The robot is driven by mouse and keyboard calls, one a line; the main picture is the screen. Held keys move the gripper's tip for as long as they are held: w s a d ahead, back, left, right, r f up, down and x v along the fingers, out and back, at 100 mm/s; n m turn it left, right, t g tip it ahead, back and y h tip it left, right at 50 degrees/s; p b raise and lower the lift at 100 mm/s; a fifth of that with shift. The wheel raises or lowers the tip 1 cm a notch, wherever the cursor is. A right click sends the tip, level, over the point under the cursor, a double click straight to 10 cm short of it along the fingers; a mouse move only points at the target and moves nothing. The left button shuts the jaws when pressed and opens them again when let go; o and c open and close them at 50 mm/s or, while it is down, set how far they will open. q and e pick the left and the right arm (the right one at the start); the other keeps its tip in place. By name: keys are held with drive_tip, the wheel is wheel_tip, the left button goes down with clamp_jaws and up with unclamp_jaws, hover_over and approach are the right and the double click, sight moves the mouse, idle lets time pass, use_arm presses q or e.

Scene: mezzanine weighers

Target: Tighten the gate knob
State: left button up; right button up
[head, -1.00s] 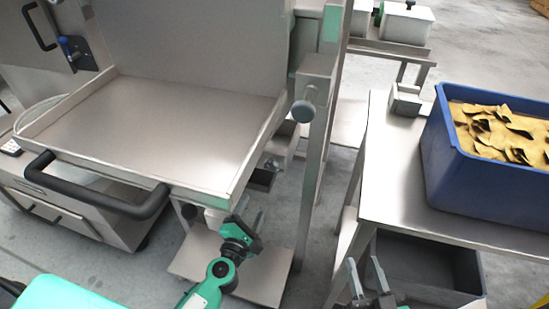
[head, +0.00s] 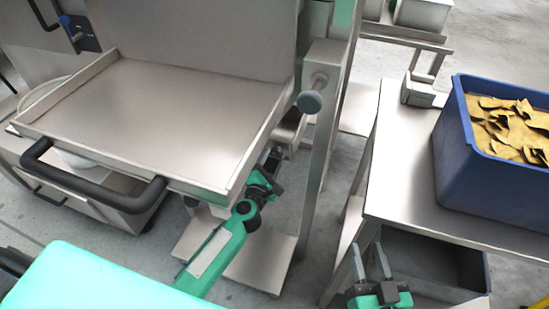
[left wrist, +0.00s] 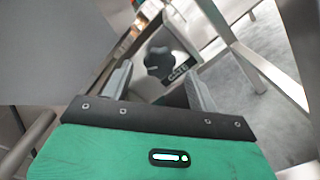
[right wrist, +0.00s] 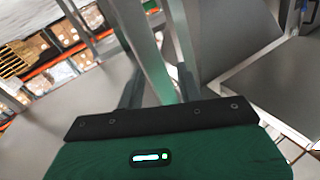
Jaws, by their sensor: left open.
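In the left wrist view a dark lobed knob (left wrist: 158,62) shows ahead, between the fingertips of my left gripper (left wrist: 157,85). A plate (left wrist: 181,68) marked GATE is just right of it. The left gripper is open with nothing in its jaws; the knob looks a little beyond the tips. In the head view the left gripper (head: 270,168) reaches in below the right edge of the steel tray, and I cannot make out the GATE knob there. My right gripper (head: 371,264) is open and empty near the bottom, before the side table.
A steel post (head: 318,150) with a grey round knob (head: 310,101) stands right of the left gripper. A blue crate (head: 465,155) sits on the side table (head: 400,190); a grey bin (head: 430,260) is below.

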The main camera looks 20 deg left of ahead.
sight(277, 153)
use_arm(q)
drive_tip(key=shift+w, duration=1.35)
use_arm(e)
drive_tip(key=shift+w+d+r+t, duration=0.15)
drive_tip(key=shift+w+r+t, duration=0.1)
drive_tip(key=shift+r, duration=0.2)
drive_tip(key=shift+w+d+r+t, duration=0.1)
drive_tip(key=shift+r+t, duration=0.2)
drive_tip(key=shift+r, duration=0.2)
drive_tip(key=shift+w+d+r+t, duration=0.15)
drive_tip(key=shift+w+r+t, duration=0.1)
drive_tip(key=shift+r, duration=0.2)
use_arm(q)
drive_tip(key=c, duration=1)
use_arm(e)
drive_tip(key=shift+s+a, duration=0.1)
